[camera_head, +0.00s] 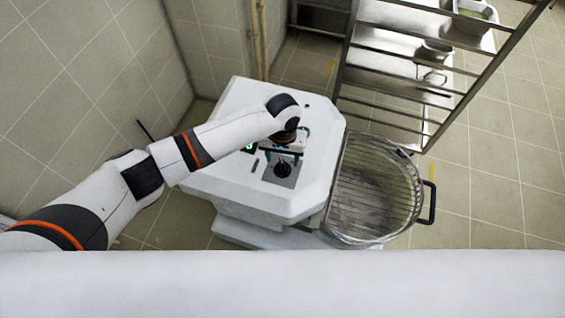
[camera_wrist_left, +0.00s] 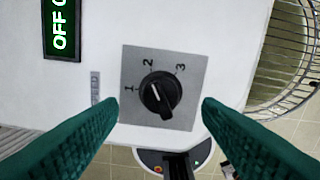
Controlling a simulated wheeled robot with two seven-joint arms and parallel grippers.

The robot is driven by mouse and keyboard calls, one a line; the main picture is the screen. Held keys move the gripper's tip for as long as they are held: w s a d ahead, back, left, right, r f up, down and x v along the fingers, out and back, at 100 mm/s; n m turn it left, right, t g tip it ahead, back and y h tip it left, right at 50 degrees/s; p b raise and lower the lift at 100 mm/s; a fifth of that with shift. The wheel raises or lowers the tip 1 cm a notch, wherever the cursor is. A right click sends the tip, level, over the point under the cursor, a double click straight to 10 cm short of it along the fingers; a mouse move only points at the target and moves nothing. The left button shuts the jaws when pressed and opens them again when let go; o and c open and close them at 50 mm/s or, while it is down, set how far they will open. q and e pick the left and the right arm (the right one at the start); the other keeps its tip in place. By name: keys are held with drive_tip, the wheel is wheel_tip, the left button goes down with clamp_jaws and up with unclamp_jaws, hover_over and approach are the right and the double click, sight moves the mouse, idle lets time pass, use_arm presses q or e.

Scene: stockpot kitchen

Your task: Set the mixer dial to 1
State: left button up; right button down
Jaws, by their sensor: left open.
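The mixer (camera_head: 235,185) is a white machine in the middle of the head view. Its dial (camera_head: 282,170) is a black round knob on a grey plate; it also shows in the left wrist view (camera_wrist_left: 160,94). The numbers 1, 2 and 3 run around its left and upper side. The knob's ridge slants towards the lower edge, away from the numbers. A green display (camera_wrist_left: 60,28) reads OFF. My left gripper (camera_head: 284,156) is open over the panel. Its teal fingers (camera_wrist_left: 160,101) stand apart on either side of the dial, with nothing between them touching it.
A round wire guard (camera_head: 375,190) over the bowl, with a black handle (camera_head: 430,202), is to the right of the mixer. A metal rack (camera_head: 400,70) with containers stands at the back right. Tiled walls (camera_head: 85,95) are at the left.

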sight(283, 164)
use_arm(q)
drive_tip(key=shift+f, duration=2.2)
drive_tip(key=shift+c, duration=0.3)
drive_tip(key=c, duration=0.9)
